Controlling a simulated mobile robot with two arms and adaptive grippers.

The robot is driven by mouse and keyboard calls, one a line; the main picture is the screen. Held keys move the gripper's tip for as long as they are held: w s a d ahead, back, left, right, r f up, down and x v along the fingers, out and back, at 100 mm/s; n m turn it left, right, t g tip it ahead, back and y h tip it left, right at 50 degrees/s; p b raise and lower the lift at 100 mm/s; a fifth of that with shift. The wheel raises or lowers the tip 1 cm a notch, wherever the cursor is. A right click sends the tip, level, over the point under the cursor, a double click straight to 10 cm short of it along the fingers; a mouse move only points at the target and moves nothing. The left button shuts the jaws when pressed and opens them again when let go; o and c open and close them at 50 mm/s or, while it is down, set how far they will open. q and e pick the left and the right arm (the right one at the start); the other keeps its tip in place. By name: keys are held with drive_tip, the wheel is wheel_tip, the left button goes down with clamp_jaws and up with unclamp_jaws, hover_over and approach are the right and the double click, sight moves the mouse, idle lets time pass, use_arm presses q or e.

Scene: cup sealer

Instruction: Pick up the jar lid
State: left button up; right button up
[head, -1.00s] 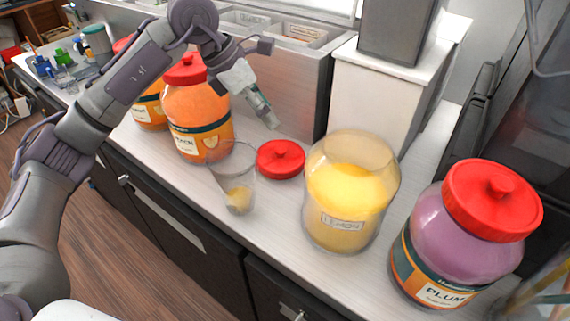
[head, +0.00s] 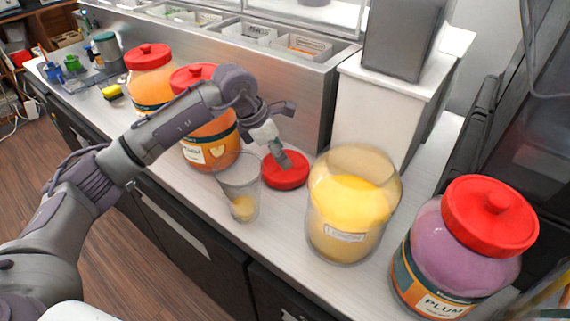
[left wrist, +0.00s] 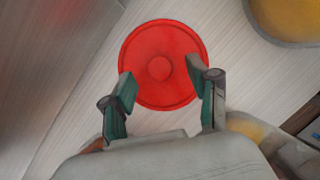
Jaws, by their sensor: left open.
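The red jar lid (head: 286,172) lies flat on the counter between the glass and the open lemon jar (head: 350,205). In the left wrist view the lid (left wrist: 162,62) shows whole, with its round knob in the middle. My left gripper (head: 281,160) is just above the lid in the head view. Its fingers (left wrist: 162,88) are open and empty in the left wrist view, spread over the near part of the lid on both sides of the knob. I cannot tell if they touch the lid. My right gripper is not in view.
A clear glass (head: 239,190) with some yellow contents stands close left of the lid. A plum jar (head: 465,245) with a red lid stands at the right. Orange jars stand behind my left arm. A metal counter unit (head: 300,95) rises behind the lid.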

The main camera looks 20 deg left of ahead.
use_arm(q)
drive_tip(key=shift+x, duration=1.1)
clamp_jaws()
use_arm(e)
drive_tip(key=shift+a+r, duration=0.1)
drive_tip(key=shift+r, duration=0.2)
